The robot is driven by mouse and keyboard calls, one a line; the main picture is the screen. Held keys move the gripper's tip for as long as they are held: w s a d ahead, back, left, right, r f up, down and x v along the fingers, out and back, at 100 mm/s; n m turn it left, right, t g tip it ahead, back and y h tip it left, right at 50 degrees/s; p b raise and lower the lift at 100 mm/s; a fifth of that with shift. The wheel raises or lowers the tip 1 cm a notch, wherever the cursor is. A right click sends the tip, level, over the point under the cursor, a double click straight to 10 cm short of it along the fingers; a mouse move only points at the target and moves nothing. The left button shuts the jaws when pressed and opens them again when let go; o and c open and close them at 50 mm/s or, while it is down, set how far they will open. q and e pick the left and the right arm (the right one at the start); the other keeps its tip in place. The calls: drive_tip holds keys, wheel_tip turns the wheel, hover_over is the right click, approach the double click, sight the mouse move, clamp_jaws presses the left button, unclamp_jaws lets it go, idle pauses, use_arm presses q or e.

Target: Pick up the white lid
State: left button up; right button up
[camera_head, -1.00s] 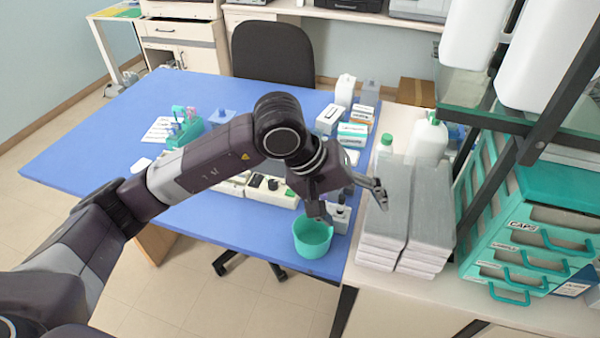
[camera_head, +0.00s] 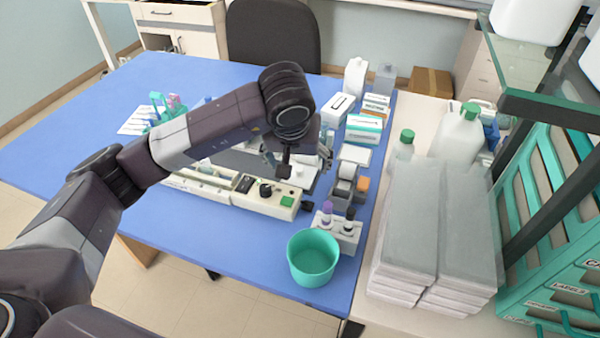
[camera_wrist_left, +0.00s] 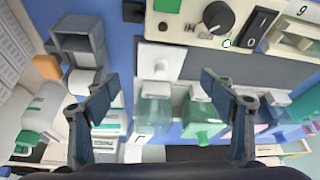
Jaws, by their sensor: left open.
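The white lid (camera_wrist_left: 160,60) is a flat white square with a small knob. In the left wrist view it lies just beyond the gap between my fingertips, beside the panel with the green button. In the head view a white flat piece that seems to be this lid (camera_head: 303,178) shows partly behind my gripper. My left gripper (camera_wrist_left: 157,84) is open and empty, its fingers apart on either side of the lid's line. In the head view the gripper (camera_head: 294,165) hangs above the white instrument, partly hidden by my wrist. My right gripper is not in view.
Clear and green jars (camera_wrist_left: 203,120) stand close by in the wrist view. A white instrument with a knob (camera_head: 265,190), a tape dispenser (camera_head: 345,182), a bottle rack (camera_head: 346,236) and a teal cup (camera_head: 313,260) crowd the blue table. The table's front left is clear.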

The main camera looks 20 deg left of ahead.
sight(300, 168)
use_arm(q)
drive_tip(key=shift+p+x, duration=0.5)
drive_tip(key=shift+x, duration=0.4)
drive_tip(key=x, duration=0.3)
drive_tip(key=shift+w+r+p, duration=0.2)
drive_tip(key=shift+w+p, duration=0.05)
drive_tip(key=shift+p, duration=0.05)
drive_tip(key=shift+w+f, duration=0.15)
drive_tip(key=shift+f, duration=0.1)
drive_tip(key=c, duration=1)
drive_tip(key=shift+c, duration=0.6)
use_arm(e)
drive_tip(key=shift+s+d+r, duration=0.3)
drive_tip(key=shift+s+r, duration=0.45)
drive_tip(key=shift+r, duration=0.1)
